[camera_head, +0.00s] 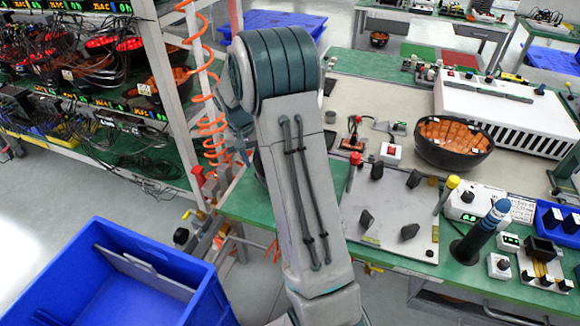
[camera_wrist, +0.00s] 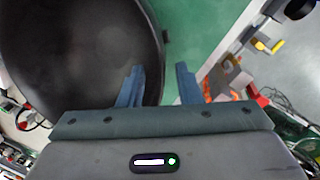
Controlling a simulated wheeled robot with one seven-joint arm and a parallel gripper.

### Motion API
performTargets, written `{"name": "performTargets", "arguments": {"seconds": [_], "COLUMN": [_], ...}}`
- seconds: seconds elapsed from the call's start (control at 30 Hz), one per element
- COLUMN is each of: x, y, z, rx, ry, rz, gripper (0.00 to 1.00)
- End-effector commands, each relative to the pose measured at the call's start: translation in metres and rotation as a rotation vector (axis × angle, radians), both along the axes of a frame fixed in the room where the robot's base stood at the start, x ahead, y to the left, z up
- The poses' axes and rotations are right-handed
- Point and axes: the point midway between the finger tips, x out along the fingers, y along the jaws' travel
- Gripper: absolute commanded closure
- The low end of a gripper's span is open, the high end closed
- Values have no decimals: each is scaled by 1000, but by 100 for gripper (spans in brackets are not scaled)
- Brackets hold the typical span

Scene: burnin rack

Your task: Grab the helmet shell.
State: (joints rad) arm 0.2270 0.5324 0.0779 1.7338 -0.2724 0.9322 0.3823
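A large black, rounded helmet shell (camera_wrist: 75,55) fills the left of the wrist view. Its curved edge passes between the two blue fingers of my gripper (camera_wrist: 159,82). The left finger overlaps the shell in the picture; the right finger is over green surface outside it. The fingers are apart, and I cannot tell whether either touches the shell. In the head view my arm hides most of the gripper area. A black shell with an orange padded inside (camera_head: 455,137) sits open side up on the bench at right; I cannot tell whether it is the same shell.
The green-edged bench (camera_head: 240,198) holds a panel with knobs (camera_head: 390,220) and a white vented box (camera_head: 505,105). A rack (camera_head: 165,95) with cables and more shells stands at left, with an orange coiled cord (camera_head: 208,128). A blue bin (camera_head: 150,262) is at lower left.

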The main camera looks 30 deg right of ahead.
Motion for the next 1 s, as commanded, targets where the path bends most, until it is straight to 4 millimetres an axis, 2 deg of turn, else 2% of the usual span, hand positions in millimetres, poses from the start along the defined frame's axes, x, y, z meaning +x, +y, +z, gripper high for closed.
{"name": "performTargets", "arguments": {"seconds": [0.23, 0.53, 0.57, 0.6, 0.67, 1.0], "x": [0, 0, 0, 0, 0, 1], "y": [-6, -7, -7, -7, -7, -7], "z": [-33, -39, -39, -39, -39, -37], "rx": [1, -1, -1, -1, -1, -1], "ry": [5, 1, 1, 1, 1, 1], "rz": [0, 1, 1, 1, 1, 1], "gripper": [69, 69, 74, 86, 100, 100]}}
